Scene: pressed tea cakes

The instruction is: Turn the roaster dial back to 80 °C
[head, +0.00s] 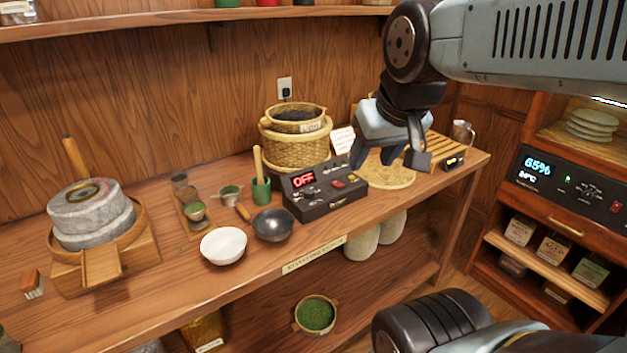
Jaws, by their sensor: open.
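A black control box (325,190) with a red display reading "OFF" stands on the wooden bench in the head view. My gripper (387,161) is open and empty, pointing down, above and to the right of the box. It appears over or near a round woven mat (388,178), partly hiding it, and does not visibly touch the box.
A basket stack (296,144) stands behind the box. A dark bowl (273,225) and white bowl (223,246) sit to its left. A stone mill (92,212) is at far left. A cabinet (560,183) reading "65%" and "24°C" stands at right.

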